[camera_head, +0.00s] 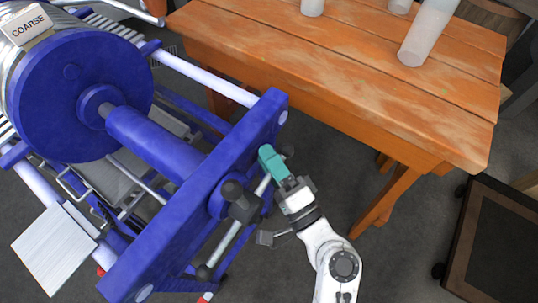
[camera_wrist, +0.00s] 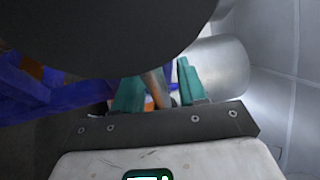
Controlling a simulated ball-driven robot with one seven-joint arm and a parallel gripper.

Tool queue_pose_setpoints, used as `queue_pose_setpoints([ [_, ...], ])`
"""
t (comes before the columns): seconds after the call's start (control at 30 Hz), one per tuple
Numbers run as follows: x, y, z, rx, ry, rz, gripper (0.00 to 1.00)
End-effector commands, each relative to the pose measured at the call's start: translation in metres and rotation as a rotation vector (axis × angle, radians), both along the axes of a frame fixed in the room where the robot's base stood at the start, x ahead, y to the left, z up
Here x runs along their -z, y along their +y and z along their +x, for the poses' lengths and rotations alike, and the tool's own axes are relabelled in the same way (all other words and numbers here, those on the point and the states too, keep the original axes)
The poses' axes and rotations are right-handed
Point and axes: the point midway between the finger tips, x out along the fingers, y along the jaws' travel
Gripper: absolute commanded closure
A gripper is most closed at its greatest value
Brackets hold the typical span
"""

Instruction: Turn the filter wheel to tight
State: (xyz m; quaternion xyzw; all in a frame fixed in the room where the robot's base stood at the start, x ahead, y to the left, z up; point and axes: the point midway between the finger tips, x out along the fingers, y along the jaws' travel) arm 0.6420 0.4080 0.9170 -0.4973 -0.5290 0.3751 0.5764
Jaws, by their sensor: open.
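The filter wheel shows in the head view as a black hub (camera_head: 240,203) with a silver bar (camera_head: 227,240) through it, on the blue end beam of the press. The bar slants from lower left to upper right, with dark ends. My gripper (camera_head: 268,156) is at its upper right end, by the beam. In the wrist view my gripper (camera_wrist: 160,78) has its two teal fingers apart, and a grey-brown rod (camera_wrist: 154,88) shows between them. I cannot tell whether they touch it. A large dark shape hides the upper left of that view.
The blue filter press (camera_head: 75,95) fills the left, with a COARSE sign (camera_head: 29,25) on top. A wooden table (camera_head: 390,90) with a pale bottle (camera_head: 425,35) stands at the upper right. A dark cart (camera_head: 495,240) is at the lower right. Grey floor lies between.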

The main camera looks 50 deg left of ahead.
Motion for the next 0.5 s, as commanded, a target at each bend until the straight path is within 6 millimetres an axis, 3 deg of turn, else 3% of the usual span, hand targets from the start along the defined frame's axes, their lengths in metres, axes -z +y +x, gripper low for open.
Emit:
queue_pose_setpoints([
  [0.33, -0.0005, 0.0037, 0.0005, 0.0, 0.0, -0.001, 0.59],
  [0.5, -0.0004, 0.0035, 0.0005, 0.0, 0.0, -0.001, 0.75],
])
